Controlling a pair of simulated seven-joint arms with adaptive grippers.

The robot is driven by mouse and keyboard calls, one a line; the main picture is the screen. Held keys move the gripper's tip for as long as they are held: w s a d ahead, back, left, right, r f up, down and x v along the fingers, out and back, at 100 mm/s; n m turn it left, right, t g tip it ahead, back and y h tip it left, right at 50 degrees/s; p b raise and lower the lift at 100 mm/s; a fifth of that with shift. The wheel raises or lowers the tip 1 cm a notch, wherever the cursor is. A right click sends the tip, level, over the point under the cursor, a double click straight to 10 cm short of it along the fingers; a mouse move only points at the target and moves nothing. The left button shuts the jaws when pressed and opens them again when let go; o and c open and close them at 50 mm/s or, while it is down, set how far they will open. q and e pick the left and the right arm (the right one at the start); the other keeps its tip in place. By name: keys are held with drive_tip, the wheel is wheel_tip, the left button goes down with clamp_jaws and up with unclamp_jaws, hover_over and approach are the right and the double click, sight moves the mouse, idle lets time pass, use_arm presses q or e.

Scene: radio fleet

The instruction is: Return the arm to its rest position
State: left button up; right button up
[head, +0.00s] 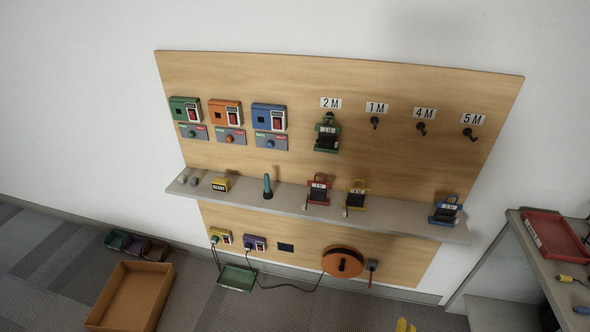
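Neither of my grippers shows in the head view, and no arm can be made out clearly. The wooden wall board (300,80) stands upright with a grey shelf (400,220) across it. A green-framed radio (327,137) hangs on the hook under the 2M label. The hooks under 1M (375,123), 4M (421,128) and 5M (469,133) are empty. A red-framed radio (318,190), a yellow-framed radio (356,196) and a blue-framed radio (445,210) stand on the shelf.
A teal-handled tool (267,186) and a yellow meter (220,184) are on the shelf. An orange cable reel (342,262) is low on the board. An open brown box (130,297) is on the floor. A side table (540,262) at right holds a red tray (553,238).

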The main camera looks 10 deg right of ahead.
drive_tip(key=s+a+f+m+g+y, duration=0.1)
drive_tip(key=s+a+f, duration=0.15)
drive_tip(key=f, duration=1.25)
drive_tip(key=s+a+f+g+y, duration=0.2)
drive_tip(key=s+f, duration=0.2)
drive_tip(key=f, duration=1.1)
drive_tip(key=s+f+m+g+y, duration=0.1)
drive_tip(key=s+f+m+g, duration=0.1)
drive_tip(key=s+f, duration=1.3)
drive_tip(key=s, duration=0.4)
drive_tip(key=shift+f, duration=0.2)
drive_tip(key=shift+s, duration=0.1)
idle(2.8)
